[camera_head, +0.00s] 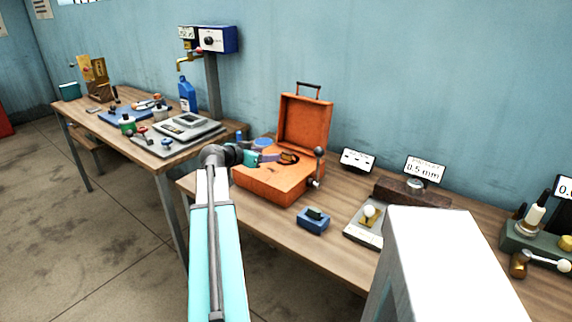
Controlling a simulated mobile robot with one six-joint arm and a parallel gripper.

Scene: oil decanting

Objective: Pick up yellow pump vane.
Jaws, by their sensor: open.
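I cannot make out a yellow pump vane for certain. An open orange case (270,187) stands on the near workbench with its lid raised at the back. A round dark opening with a brownish rim (289,158) shows in its top. My gripper (274,159) reaches in from the left over the case, beside that opening. It is small in the view, and nothing shows held in it. A small yellowish plate with a white ball on it (371,214) sits on a grey tray to the right of the case.
A small blue block (313,221) lies in front of the case. A lever with a dark ball (319,153) stands at its right side. A "0.5 mm" sign (424,168) stands at the back. Another bench (98,137) at left holds a blue bottle (187,95) and tools.

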